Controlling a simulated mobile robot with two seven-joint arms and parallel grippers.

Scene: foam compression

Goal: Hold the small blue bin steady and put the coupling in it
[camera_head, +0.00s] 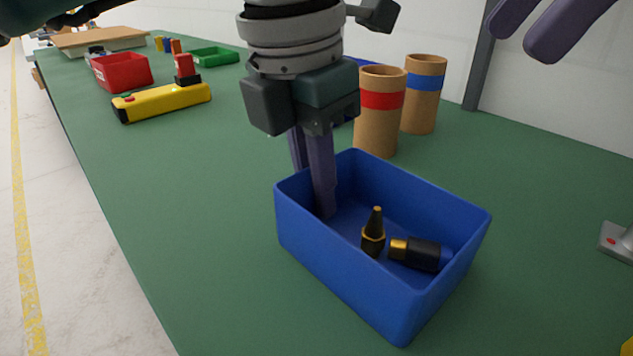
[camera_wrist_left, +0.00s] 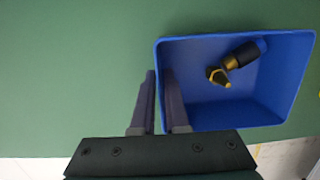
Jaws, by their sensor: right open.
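The small blue bin (camera_head: 345,275) stands on the green table; it also shows in the left wrist view (camera_wrist_left: 308,75). My left gripper (camera_head: 310,185) points down at its far-left wall, one finger inside and one outside, closed on that wall (camera_wrist_left: 160,100). Inside the bin a black and brass pointed fitting (camera_head: 373,235) stands roughly upright. Beside it lies a black cylinder with a brass end (camera_head: 415,253). I cannot tell which one is the coupling. My right gripper (camera_head: 522,40) is open and empty, high at the upper right, only its fingers in view.
Two cardboard tubes, one red-banded (camera_head: 378,125) and one blue-banded (camera_head: 424,95), stand behind the bin. A yellow tool (camera_head: 165,102), a red bin (camera_head: 122,72) and a green tray (camera_head: 214,57) lie further back left. A grey plate (camera_head: 617,242) is at the right edge.

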